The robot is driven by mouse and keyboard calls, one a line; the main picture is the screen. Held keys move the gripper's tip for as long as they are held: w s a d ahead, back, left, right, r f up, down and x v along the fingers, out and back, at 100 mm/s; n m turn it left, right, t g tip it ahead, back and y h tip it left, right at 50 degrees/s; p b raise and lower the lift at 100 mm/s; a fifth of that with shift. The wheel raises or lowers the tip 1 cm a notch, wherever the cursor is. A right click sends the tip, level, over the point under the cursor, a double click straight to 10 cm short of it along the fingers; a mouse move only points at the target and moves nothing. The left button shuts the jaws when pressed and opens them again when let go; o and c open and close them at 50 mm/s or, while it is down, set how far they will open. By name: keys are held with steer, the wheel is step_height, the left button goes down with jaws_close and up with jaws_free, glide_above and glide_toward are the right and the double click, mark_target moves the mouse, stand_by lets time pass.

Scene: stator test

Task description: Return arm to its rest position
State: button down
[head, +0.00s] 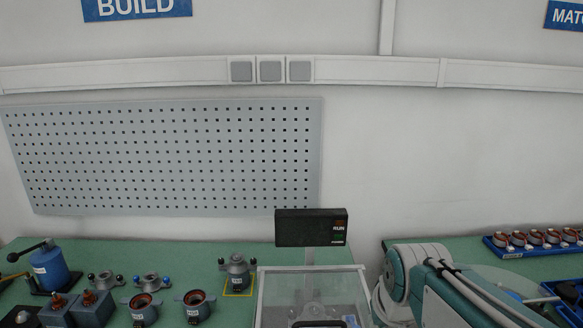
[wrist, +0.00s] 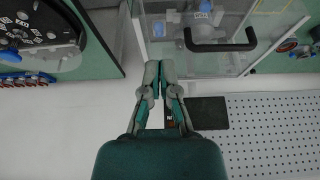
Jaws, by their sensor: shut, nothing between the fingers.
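My gripper (wrist: 159,72) points up the wrist view with its two fingers together and nothing between them. In that view it appears in front of the clear-walled test enclosure (wrist: 270,45), near the enclosure's black handle (wrist: 220,46), with a visible gap to the handle. My white and teal arm (head: 450,290) shows at the lower right of the head view, beside the enclosure (head: 360,285). My gripper is not visible in the head view. The black display reading RUN (head: 311,228) stands above the enclosure; its dark box also shows in the wrist view (wrist: 208,113).
On the left bench (head: 120,255) stand a blue lever press (head: 50,268) and several stators and fixtures. A blue tray (head: 500,250) of copper-wound parts lies on the right bench. A grey pegboard (head: 170,155) hangs on the wall.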

steer(key=s+t, duration=0.1)
steer(key=s, duration=1)
steer(key=shift+a, duration=0.15)
